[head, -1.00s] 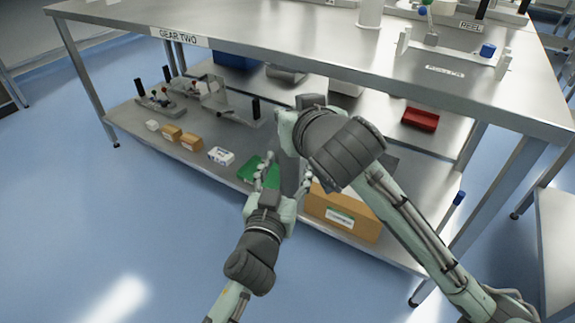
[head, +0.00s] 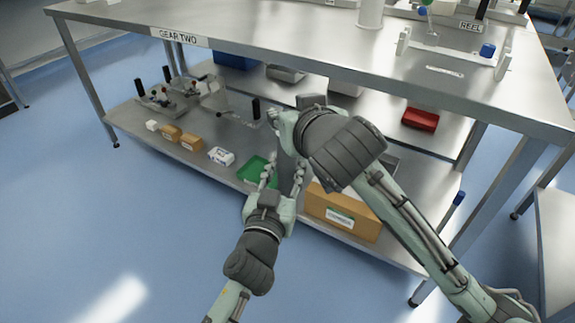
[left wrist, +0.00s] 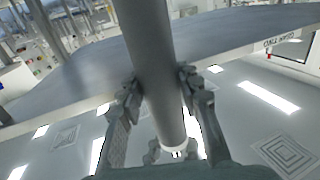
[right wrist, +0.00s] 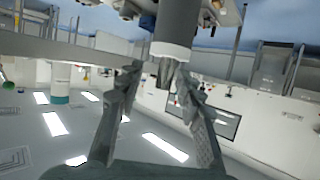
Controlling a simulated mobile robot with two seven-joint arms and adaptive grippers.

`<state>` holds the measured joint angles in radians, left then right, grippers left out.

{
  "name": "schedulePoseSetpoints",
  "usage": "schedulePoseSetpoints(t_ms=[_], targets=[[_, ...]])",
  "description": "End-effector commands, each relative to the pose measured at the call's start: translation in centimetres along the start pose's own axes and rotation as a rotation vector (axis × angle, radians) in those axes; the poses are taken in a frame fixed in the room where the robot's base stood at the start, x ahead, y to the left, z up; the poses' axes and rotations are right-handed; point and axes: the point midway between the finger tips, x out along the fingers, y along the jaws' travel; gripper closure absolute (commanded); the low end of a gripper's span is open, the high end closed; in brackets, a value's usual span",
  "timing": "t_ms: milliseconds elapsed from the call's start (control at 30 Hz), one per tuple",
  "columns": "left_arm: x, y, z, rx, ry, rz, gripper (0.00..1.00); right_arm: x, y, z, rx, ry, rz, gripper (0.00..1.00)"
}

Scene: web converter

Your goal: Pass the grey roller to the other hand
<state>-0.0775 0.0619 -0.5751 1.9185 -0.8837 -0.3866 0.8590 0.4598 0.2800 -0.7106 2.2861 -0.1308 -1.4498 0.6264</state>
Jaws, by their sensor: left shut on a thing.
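The grey roller (head: 287,170) hangs about upright in front of the lower shelf in the head view. My left gripper (head: 283,174) has a finger on each side of it. In the left wrist view the roller (left wrist: 152,50) runs between the left fingertips (left wrist: 160,90), and its pale end shows low down. In the right wrist view one end of the roller (right wrist: 176,25) shows beyond the spread fingers of my right gripper (right wrist: 158,72), with a gap at the left finger.
A steel bench (head: 300,50) with a lower shelf (head: 135,110) stands ahead. The floor at left is clear.

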Motion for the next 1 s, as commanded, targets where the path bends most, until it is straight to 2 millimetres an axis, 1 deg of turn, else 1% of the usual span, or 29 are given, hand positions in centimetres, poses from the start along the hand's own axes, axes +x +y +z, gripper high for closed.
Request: schedulePoseSetpoints(t_ms=[233,333,633,700,800,867,900,967,1000], targets=[[0.0,0.1,-0.2,0.000,0.003,0.003,1.00,-0.1,-0.1,0.0,0.000,-0.001,-0.002,0.62],[0.0,0.1,-0.2,-0.001,0.003,0.003,1.00,-0.7,-0.1,0.0,0.000,0.000,-0.003,0.62],[0.0,0.2,-0.2,-0.001,0.004,0.003,1.00,-5.6,-0.1,0.0,0.002,0.001,-0.004,0.62],[0.0,0.2,-0.2,-0.001,0.004,0.003,1.00,-6.4,-0.1,0.0,0.002,0.001,-0.003,0.62],[0.0,0.2,-0.2,-0.001,0.004,0.003,1.00,-7.1,0.0,0.1,-0.002,-0.003,-0.001,0.62],[0.0,0.2,-0.2,-0.001,0.004,0.003,1.00,-7.0,0.2,0.6,-0.012,-0.015,0.003,0.62],[0.0,0.2,-0.1,-0.001,0.004,0.003,1.00,-6.7,0.5,1.2,-0.024,-0.030,0.006,0.62],[0.0,0.2,-0.1,-0.001,0.003,0.003,1.00,-5.9,1.0,2.5,-0.053,-0.062,0.011,0.62],[0.0,0.2,-0.1,-0.001,0.003,0.003,1.00,-5.2,1.6,3.7,-0.078,-0.091,0.015,0.62]])
